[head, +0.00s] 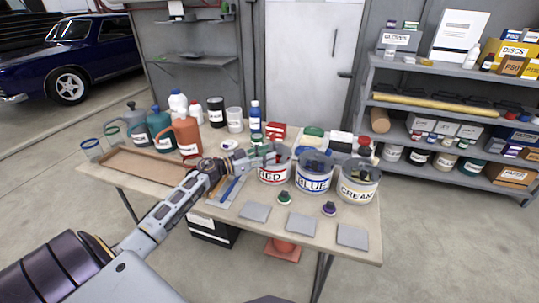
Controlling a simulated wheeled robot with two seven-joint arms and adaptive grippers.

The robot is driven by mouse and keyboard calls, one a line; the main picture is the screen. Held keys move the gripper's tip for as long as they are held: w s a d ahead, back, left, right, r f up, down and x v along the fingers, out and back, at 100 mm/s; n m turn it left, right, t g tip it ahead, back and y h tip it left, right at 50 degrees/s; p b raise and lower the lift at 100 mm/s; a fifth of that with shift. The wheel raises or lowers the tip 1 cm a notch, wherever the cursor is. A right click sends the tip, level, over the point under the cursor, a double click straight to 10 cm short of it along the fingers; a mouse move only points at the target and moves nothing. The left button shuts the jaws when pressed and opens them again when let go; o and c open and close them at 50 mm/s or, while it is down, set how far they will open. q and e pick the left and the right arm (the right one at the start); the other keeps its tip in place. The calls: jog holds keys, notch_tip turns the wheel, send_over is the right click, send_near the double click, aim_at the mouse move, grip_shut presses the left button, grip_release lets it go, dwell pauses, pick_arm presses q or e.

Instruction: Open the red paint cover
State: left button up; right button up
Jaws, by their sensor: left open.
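The red paint bucket (273,175), labelled RED, stands upright on the table at the left end of a row of three. My left gripper (268,156) is open at the upper left of this bucket, overlapping its rim in the head view. I cannot tell whether the fingers touch the rim or cover. The cover is partly hidden by the gripper and too small to make out. My right gripper is not in view.
The blue bucket (314,175) and cream bucket (358,185) stand close to the right. Several grey squares lie along the table's (232,226) front edge. Orange (187,136) and teal (160,130) spray bottles stand at the left. A stocked shelf (455,103) is behind right.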

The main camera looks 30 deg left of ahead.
pick_arm(q)
jog(key=shift+x, duration=0.85)
jog(key=shift+s, duration=0.1)
grip_shut()
